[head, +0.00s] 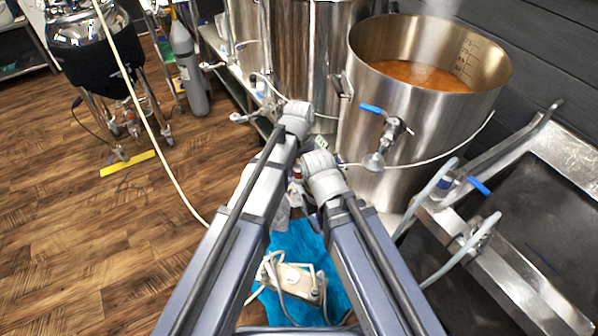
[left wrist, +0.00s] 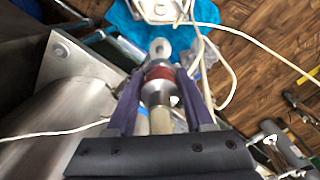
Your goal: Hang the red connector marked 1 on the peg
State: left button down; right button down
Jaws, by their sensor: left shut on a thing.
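The red connector (left wrist: 158,84) is a metal fitting with a red band, seen in the left wrist view. My left gripper (left wrist: 160,76) is shut on it, one dark finger on each side. A pale hose-like piece (left wrist: 161,120) lies at its near end, and its rounded metal end points away from the gripper. The mark 1 cannot be read. In the head view, my two arms meet near the middle, and their wrists hide most of the fingers. The right gripper's jaws cannot be made out. I cannot pick out the peg in either view.
A steel kettle (head: 380,150) of steaming amber liquid has a blue-handled valve (head: 373,108). A steel-framed sink (head: 510,215) is at right. A white device with cables (head: 295,280) lies on blue cloth (head: 330,262). A long hose crosses the floor; open wooden floor (head: 80,240) is at left.

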aim_at(299, 162)
pick_arm(q)
jog(key=shift+r+p, duration=1.9)
jog(key=shift+r, duration=0.2)
jog(key=shift+f, duration=0.1)
